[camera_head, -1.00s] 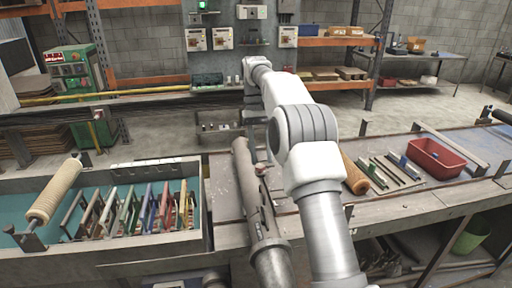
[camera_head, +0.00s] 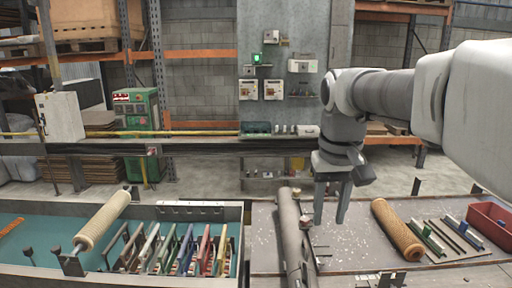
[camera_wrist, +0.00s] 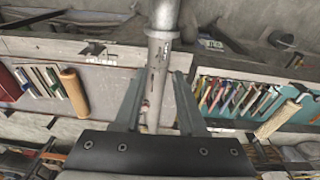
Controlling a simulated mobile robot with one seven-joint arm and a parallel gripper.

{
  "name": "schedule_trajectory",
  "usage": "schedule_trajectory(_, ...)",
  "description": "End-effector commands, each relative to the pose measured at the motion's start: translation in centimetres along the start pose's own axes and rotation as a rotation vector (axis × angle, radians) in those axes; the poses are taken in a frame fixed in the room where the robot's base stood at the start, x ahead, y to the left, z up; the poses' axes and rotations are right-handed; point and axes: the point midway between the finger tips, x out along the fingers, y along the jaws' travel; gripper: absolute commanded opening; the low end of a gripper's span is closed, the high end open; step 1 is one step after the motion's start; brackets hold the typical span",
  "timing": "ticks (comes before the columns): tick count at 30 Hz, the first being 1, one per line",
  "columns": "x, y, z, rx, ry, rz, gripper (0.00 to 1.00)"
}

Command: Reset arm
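My gripper (camera_head: 331,212) hangs fingers-down above the right-hand bench in the head view. Its two fingers are apart, with nothing visible held between them. In the wrist view the open fingers (camera_wrist: 157,95) frame a grey metal tube (camera_wrist: 158,65) that lies beyond them. In the head view this grey tube (camera_head: 290,225) lies along the bench's left edge, just left of the gripper. My arm reaches in from the right, with its upper part near the camera.
A mesh tube (camera_head: 397,230) lies right of the gripper, beside several thin bars and a red bin (camera_head: 490,222). On the left, a teal-floored tray (camera_head: 120,213) holds another mesh roll (camera_head: 102,220) and a row of coloured frames. Bench surface near the gripper is partly clear.

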Motion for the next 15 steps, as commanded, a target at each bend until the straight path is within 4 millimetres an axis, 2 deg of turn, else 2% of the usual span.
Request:
schedule_trajectory(1, -0.1, 0.0, 1.6, 0.001, 0.031, 0.0, 0.4)
schedule_trajectory(8, 0.8, 0.0, 7.4, 0.01, 0.163, -0.003, 0.4)
schedule_trajectory(15, 3.5, 0.0, 13.1, 0.018, 0.293, -0.01, 0.4)
